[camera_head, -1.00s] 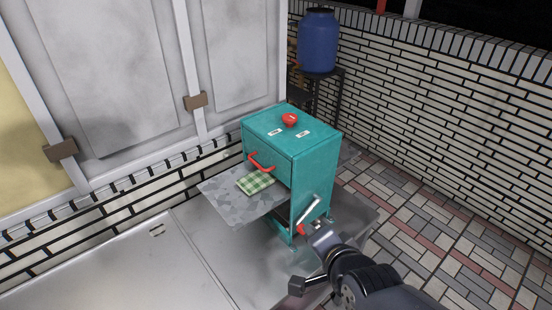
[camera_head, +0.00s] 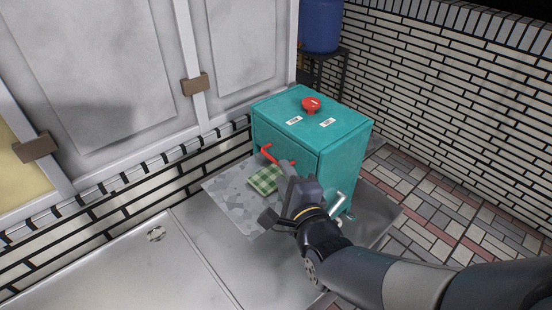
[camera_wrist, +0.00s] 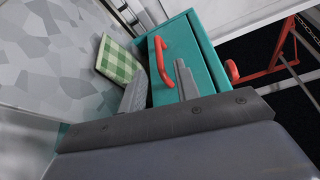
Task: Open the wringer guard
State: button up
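The wringer is a teal box with a red knob (camera_head: 311,104) on top. Its guard is the teal front panel (camera_head: 290,146), which looks shut, with a red bar handle (camera_head: 267,153) that also shows in the wrist view (camera_wrist: 161,62). My gripper (camera_head: 285,168) is in front of the panel, at the handle's near end. In the wrist view, its two fingers are apart and the handle lies between and beyond their tips. I cannot tell whether they touch it. Nothing is held.
A green checked cloth (camera_head: 264,180) lies on the grey patterned feed tray (camera_head: 230,204) below the handle. A silver crank (camera_head: 336,199) is on the wringer's right side. A blue barrel (camera_head: 321,25) stands behind. The metal counter (camera_head: 130,275) at front left is clear.

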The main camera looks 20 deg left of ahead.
aim_at(276, 160)
jog(key=shift+p+x, duration=0.45)
jog(key=shift+x, duration=2.6)
grip_shut()
